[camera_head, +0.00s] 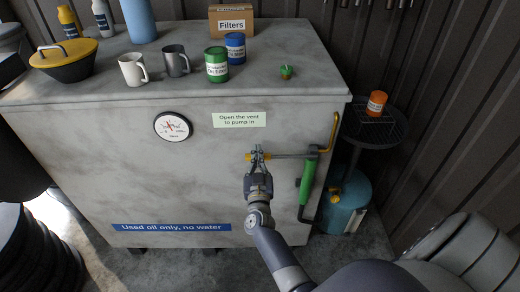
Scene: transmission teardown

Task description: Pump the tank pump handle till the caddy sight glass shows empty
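The grey tank (80,160) fills the left and middle of the head view. On its right front a pump has an upright green cylinder (309,182), with dark piping beside it and a yellow bent bar (333,132) above. Which part is the handle is unclear. My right gripper (258,154) is at a small brass fitting (249,157) on the tank front, left of the pump. Its fingers look close together; whether they grip the fitting is unclear. A teal container (345,205), possibly the caddy, stands on the floor at right. I cannot make out a sight glass. My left gripper is out of view.
The tank top holds cans, mugs, a yellow-lidded funnel (64,58), a Filters box (231,20) and a small green cap (286,72). A dial gauge (172,126) is on the front. A round dark stand (385,130) holds an orange can (376,103) near the ribbed wall.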

